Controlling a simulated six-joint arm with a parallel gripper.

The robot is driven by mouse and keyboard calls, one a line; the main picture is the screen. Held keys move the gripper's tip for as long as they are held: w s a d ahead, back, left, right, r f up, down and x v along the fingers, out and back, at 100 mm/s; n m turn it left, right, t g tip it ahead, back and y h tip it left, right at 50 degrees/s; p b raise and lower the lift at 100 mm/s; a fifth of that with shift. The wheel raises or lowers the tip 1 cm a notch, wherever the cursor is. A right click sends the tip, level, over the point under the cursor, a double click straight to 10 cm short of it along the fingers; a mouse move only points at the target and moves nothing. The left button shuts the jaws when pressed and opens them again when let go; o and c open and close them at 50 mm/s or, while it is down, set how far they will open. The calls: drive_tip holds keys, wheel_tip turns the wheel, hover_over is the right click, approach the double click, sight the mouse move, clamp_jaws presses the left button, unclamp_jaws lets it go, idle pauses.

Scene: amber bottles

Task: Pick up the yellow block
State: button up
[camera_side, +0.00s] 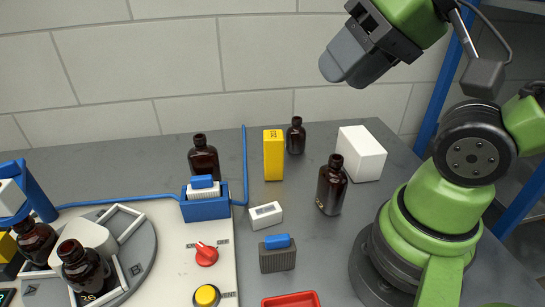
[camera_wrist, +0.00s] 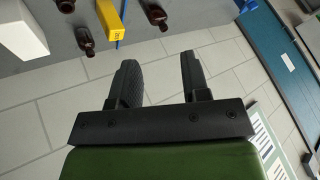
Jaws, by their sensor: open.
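The yellow block (camera_side: 273,157) stands upright on the dark grey table, with dark marking near its top. It also shows at the top of the wrist view (camera_wrist: 110,18). My gripper (camera_side: 338,75) is high above the table, up and to the right of the block, well apart from it.
Amber bottles stand behind the block (camera_side: 296,136), to its left (camera_side: 203,158) and to its right (camera_side: 331,186). A white box (camera_side: 361,153) is at the back right. A small white block (camera_side: 265,215), a grey block with blue top (camera_side: 278,254) and a red tray (camera_side: 291,300) lie nearer.

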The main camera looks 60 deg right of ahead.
drive_tip(key=o, duration=0.7)
drive_tip(key=m+g+h, duration=0.4)
drive_tip(key=m+h, duration=0.1)
drive_tip(key=m, duration=0.1)
approach(273, 136)
drive_tip(key=x, duration=0.6)
drive_tip(key=shift+w+a+f, duration=0.1)
drive_tip(key=shift+w+f, duration=0.05)
drive_tip(key=shift+f, duration=0.15)
drive_tip(key=shift+d+x, duration=0.1)
drive_tip(key=shift+x, duration=1.4)
drive_tip(key=shift+d+x, duration=0.15)
drive_tip(key=shift+x, duration=1.35)
